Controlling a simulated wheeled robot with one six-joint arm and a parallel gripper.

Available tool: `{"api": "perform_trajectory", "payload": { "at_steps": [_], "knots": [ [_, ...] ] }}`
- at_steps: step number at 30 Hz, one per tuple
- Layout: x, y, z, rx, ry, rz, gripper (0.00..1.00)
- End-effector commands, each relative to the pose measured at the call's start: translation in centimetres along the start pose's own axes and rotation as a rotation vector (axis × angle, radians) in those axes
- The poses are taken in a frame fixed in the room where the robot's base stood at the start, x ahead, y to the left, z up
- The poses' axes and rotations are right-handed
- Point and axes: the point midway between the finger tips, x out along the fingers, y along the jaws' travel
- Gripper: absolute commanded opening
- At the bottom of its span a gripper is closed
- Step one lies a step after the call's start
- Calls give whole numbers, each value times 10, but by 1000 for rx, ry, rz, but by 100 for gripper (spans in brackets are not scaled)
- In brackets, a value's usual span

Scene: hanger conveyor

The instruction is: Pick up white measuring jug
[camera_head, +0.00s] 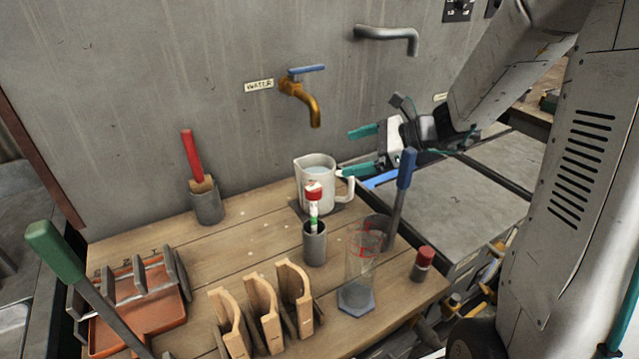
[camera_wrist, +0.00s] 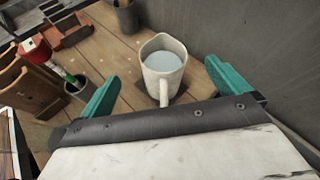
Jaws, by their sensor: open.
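The white measuring jug (camera_head: 317,183) stands upright on the wooden table, below and beside the brass tap, with pale liquid inside and its handle to the right. My gripper (camera_head: 356,151) is to the right of the jug and a little above the table, its teal fingers apart and pointing toward the jug. In the wrist view the jug (camera_wrist: 163,68) lies ahead, between the lines of the two open fingers of my gripper (camera_wrist: 166,86), with its handle facing my gripper. Nothing is held.
A grey cup with a red-capped item (camera_head: 314,243) stands in front of the jug. A clear cylinder (camera_head: 358,275) and a blue-handled tool (camera_head: 402,190) are to the right. A brass tap (camera_head: 302,92) projects from the wall (camera_head: 180,90). Wooden holders (camera_head: 262,308) stand at the front.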

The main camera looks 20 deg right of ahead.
Motion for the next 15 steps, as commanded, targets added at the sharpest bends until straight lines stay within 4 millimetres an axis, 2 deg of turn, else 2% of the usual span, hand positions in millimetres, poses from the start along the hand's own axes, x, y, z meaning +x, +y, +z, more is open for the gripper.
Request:
{"api": "perform_trajectory", "payload": {
  "at_steps": [3,6,15],
  "knots": [
    [14,1,-17,138,-34,7,100],
    [20,2,-23,196,-48,8,100],
    [51,2,-22,213,-53,11,100]
  ]
}}
